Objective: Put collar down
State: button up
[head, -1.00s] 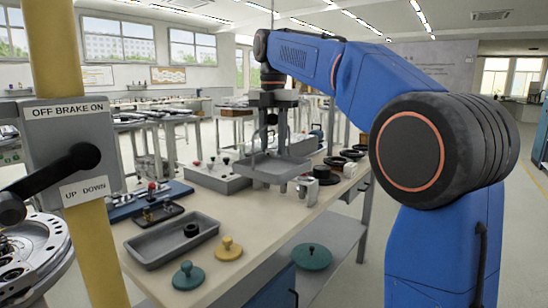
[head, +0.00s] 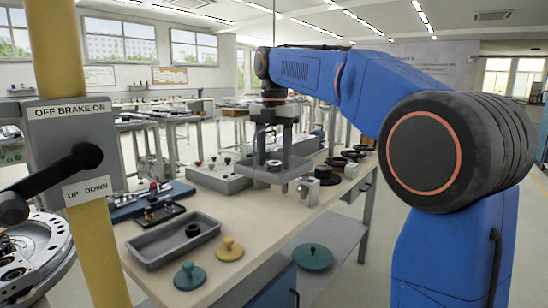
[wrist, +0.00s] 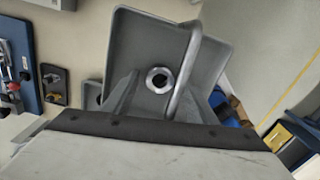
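A small metal collar (wrist: 158,79) lies on the floor of a grey pan (wrist: 135,30) with a bent bail over it. In the head view the collar (head: 274,164) sits near the middle of the pan (head: 300,165), above the far part of the bench. My gripper (head: 273,145) is just above the pan, pointing down. The bail passes to the right of the collar.
The bench (head: 260,215) carries a long grey tray (head: 165,240) with a dark ring in it, a yellow knobbed disc (head: 230,250) and a teal one (head: 189,276). Several black rings lie at the right back. A yellow post (head: 60,90) with a brake lever stands left.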

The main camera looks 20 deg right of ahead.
aim_at(274, 163)
notch_tip(274, 163, up, 12)
dwell(0.7)
jog(key=shift+s, duration=0.1)
